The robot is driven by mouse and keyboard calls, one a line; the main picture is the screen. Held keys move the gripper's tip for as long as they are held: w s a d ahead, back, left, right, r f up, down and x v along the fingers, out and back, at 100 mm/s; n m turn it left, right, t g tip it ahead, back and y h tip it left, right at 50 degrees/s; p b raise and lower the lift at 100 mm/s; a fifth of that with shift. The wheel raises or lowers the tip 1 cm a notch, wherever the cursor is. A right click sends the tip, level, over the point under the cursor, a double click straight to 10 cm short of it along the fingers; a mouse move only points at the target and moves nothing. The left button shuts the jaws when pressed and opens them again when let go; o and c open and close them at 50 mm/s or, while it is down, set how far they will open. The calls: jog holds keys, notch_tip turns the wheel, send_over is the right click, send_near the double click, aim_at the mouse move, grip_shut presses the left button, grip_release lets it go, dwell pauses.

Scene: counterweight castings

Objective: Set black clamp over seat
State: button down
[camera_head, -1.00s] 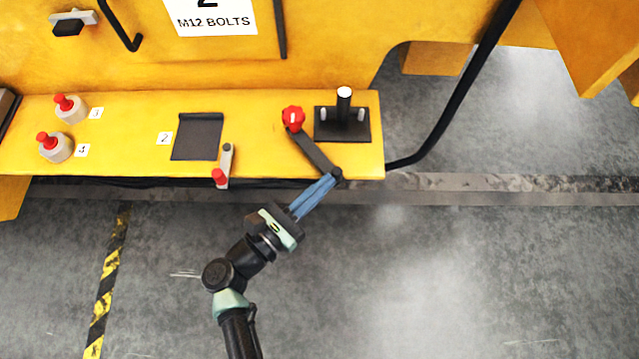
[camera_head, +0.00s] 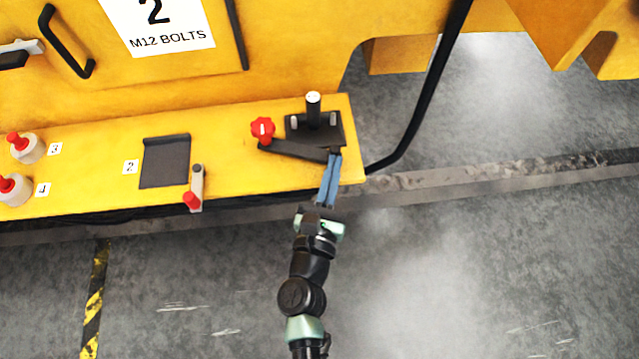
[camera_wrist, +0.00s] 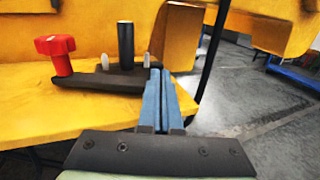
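The black clamp (camera_head: 292,149) is a dark tapered bar with a red knob (camera_head: 262,130) at its left end. The seat (camera_head: 335,128) is a black plate with a tall dark post and two small pale pins, near the right end of the yellow ledge. My gripper (camera_head: 333,162) has its blue fingers closed together on the clamp's right end. The bar lies along the near edge of the seat. In the wrist view the clamp (camera_wrist: 95,80) is in front of the post (camera_wrist: 126,40); whether it touches the plate is unclear.
On the yellow ledge (camera_head: 235,170) are a black plate (camera_head: 165,162) by label 2, a small red-tipped lever (camera_head: 196,188), and two red-topped pale knobs at left. A black curved bar (camera_head: 420,100) rises just right of the ledge. Open floor lies in front.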

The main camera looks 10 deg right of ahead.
aim_at(343, 145)
jog(key=x, duration=0.3)
jog(key=shift+d+b, duration=0.3)
jog(key=shift+d, duration=0.1)
jog(key=shift+x, duration=1.2)
jog(key=shift+w, duration=0.1)
